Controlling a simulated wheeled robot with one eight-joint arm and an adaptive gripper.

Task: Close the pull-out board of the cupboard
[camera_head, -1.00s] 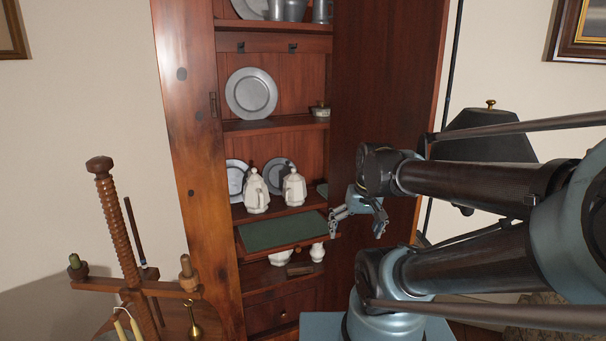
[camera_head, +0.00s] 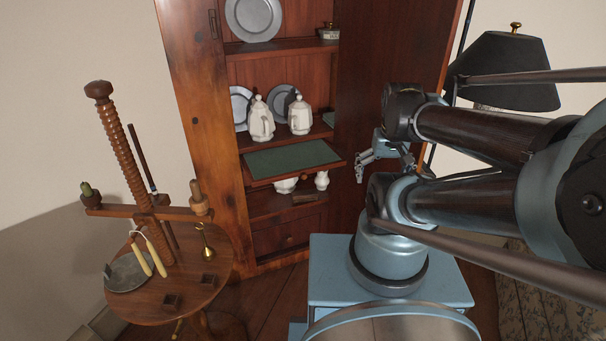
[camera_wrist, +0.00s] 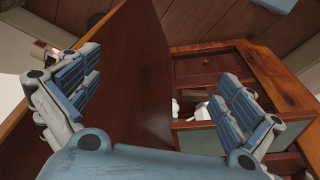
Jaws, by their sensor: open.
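The pull-out board (camera_head: 292,158) with a green top is slid out from the front of the wooden cupboard (camera_head: 200,120), below the shelf with the white pots. A small knob shows on its front edge. My gripper (camera_head: 390,172) is open and empty, to the right of the board, in front of the dark door panel (camera_head: 365,60). A gap shows between its left finger and the board. In the wrist view, the fingers of my gripper (camera_wrist: 158,95) are spread wide. The door panel (camera_wrist: 125,80) shows between them, and the right finger partly covers a grey-green surface, probably the board.
White pots (camera_head: 262,120) and pewter plates stand on the shelf above the board. A drawer (camera_head: 290,235) is below. A round wooden table (camera_head: 190,285) with a screw-post candle stand is at left. A dark lampshade (camera_head: 505,70) is at right.

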